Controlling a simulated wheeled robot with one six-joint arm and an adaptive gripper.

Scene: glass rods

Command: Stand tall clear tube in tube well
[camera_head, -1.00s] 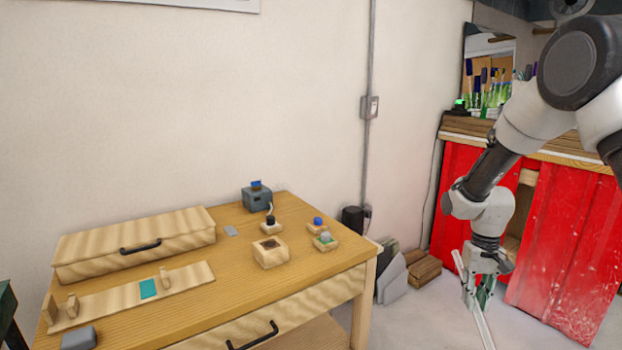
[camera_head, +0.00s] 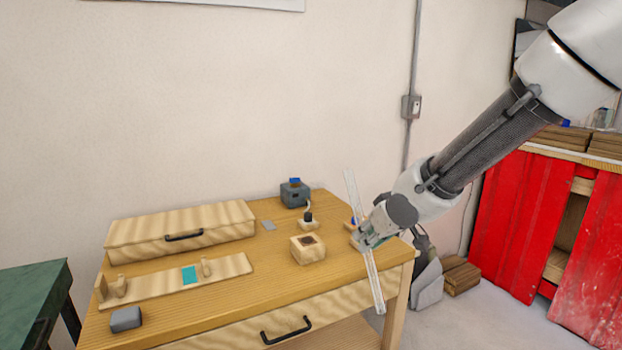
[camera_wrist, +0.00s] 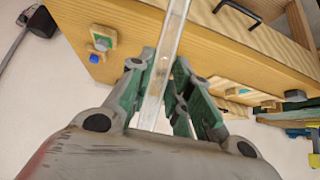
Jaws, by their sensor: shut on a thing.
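A long clear tube (camera_head: 352,190) is held near its middle by my gripper (camera_head: 368,238), which is shut on it. The tube is tilted, its top leaning left and its lower end hanging in front of the table's right front edge. In the wrist view the tube (camera_wrist: 172,50) runs up between the fingers of my gripper (camera_wrist: 162,85). A small wooden block with a dark opening on top (camera_head: 308,256), which looks like the tube well, sits on the table left of my gripper. Nothing stands in it.
The wooden table (camera_head: 225,295) also bears a long closed box (camera_head: 180,232), a rack board with a teal patch (camera_head: 225,270), a grey block (camera_head: 126,319) and a dark grey device (camera_head: 295,193). A small black-topped piece (camera_head: 308,221) stands behind the well.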

